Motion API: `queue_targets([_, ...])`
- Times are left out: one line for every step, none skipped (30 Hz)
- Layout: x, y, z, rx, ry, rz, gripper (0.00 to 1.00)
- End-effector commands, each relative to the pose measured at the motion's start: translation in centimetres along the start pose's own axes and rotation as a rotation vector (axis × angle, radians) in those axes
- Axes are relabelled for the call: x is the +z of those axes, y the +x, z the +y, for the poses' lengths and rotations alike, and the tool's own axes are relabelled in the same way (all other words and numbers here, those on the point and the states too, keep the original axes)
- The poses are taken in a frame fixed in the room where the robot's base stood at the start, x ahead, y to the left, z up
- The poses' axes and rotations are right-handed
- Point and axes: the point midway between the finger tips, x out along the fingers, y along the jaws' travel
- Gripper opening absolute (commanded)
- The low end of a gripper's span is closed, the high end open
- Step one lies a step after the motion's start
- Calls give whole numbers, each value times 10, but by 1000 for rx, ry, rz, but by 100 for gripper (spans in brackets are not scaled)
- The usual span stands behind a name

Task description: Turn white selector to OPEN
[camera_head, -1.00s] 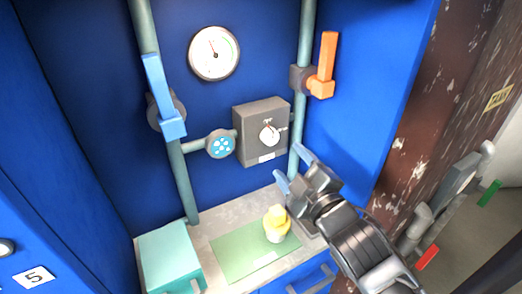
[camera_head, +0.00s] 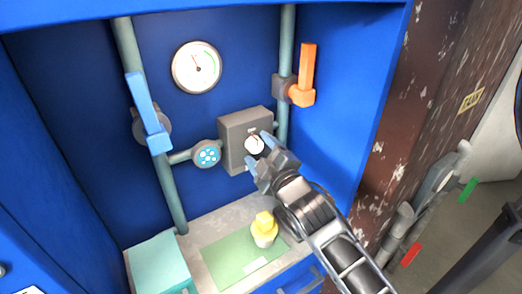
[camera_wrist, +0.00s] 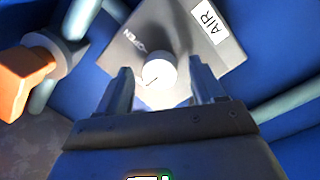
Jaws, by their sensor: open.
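The white selector (camera_head: 254,144) is a round knob on the front of a grey box (camera_head: 234,150) on the blue back wall. In the wrist view the white selector (camera_wrist: 159,72) has a dark pointer line toward its lower left. The grey box (camera_wrist: 195,25) there carries an "AIR" label and a small word that appears to read OPEN. My gripper (camera_head: 262,160) is open, its fingers close to the knob. In the wrist view my gripper (camera_wrist: 160,88) has one finger on each side of the knob's lower part; I cannot tell whether they touch it.
An orange lever (camera_head: 305,78) is on the right pipe, a blue lever (camera_head: 148,115) on the left pipe. A gauge (camera_head: 196,67) is above. A yellow-topped bottle (camera_head: 264,229) stands on a green mat (camera_head: 225,262), with a teal box (camera_head: 158,262) to the left.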

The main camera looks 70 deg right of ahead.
Motion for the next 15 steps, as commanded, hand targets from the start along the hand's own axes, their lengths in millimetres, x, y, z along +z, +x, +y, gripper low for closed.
queue_targets([0, 0, 0, 0, 0, 0, 68])
queue_targets([0, 0, 0, 0, 0, 0, 68])
queue_targets([0, 0, 0, 0, 0, 0, 68])
queue_targets([0, 0, 0, 0, 0, 0, 68])
queue_targets([0, 0, 0, 0, 0, 0, 68])
queue_targets([0, 0, 0, 0, 0, 0, 65])
queue_targets([0, 0, 0, 0, 0, 0, 62])
queue_targets([0, 0, 0, 0, 0, 0, 59])
queue_targets([0, 0, 0, 0, 0, 0, 55])
queue_targets([0, 0, 0, 0, 0, 0, 52])
queue_targets([0, 0, 0, 0, 0, 0, 49])
queue_targets([0, 0, 0, 0, 0, 0, 46])
queue_targets([0, 0, 0, 0, 0, 0, 43])
queue_targets([0, 0, 0, 0, 0, 0, 40])
queue_targets([0, 0, 0, 0, 0, 0, 36])
